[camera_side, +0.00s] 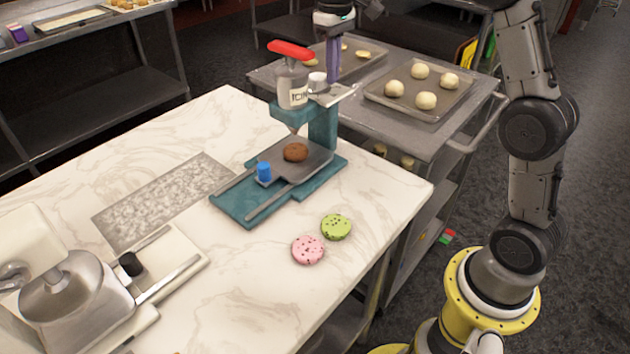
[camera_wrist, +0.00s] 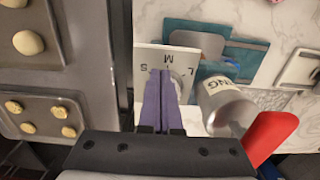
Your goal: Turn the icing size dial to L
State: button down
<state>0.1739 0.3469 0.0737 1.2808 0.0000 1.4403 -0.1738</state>
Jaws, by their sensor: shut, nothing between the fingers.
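The icing machine (camera_side: 322,125) is a teal stand with a silver icing canister (camera_side: 291,88) and a red lever (camera_side: 290,50). A white dial knob (camera_side: 317,80) sits on a pale plate (camera_side: 338,95) at its top. In the wrist view the plate (camera_wrist: 148,58) shows the letters S, M and L in an arc. The dial (camera_wrist: 178,84) is partly hidden behind my fingers, and its setting cannot be read. My gripper (camera_side: 333,79) has purple fingers, shut and empty, pointing down beside the knob. In the wrist view the fingertips (camera_wrist: 161,73) overlap the dial; contact cannot be told.
A brown cookie (camera_side: 295,152) lies on the machine's tray under the nozzle, near a blue knob (camera_side: 264,171). Pink (camera_side: 308,250) and green (camera_side: 336,227) cookies lie on the marble counter. A cart with dough trays (camera_side: 420,100) stands behind. The canister and red lever are close to my gripper.

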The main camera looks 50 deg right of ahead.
jog(key=shift+w+a, duration=0.1)
jog(key=shift+w, duration=0.15)
dwell(0.3)
jog(key=shift+a, duration=0.65)
jog(key=shift+s, duration=0.45)
notch_tip(320, 180, up, 6)
dwell(0.5)
jog(key=shift+s+r, duration=0.1)
